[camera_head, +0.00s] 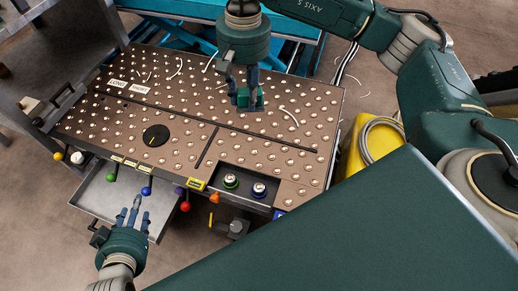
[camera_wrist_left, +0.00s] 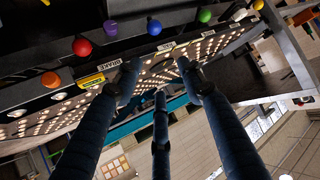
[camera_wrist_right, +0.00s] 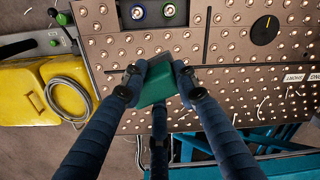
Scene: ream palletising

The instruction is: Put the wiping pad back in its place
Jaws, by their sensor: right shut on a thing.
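The wiping pad, a green block, is held in my right gripper (camera_head: 246,98) above the back right part of the ball-studded table (camera_head: 205,118). In the right wrist view the pad (camera_wrist_right: 158,84) sits between the fingertips, with the table behind it. I cannot tell whether it touches the surface. My left gripper (camera_head: 134,212) is over the grey tray at the table's front left, its fingers spread and empty. I cannot make out the pad's own place.
Thin pale curved strips (camera_head: 289,116) lie scattered on the table. A black disc (camera_head: 156,135) and a recess with green and blue knobs (camera_head: 231,181) are in its top. Coloured ball knobs (camera_head: 146,191) line the front above the grey tray (camera_head: 95,196). A yellow case (camera_wrist_right: 32,92) stands beside the table.

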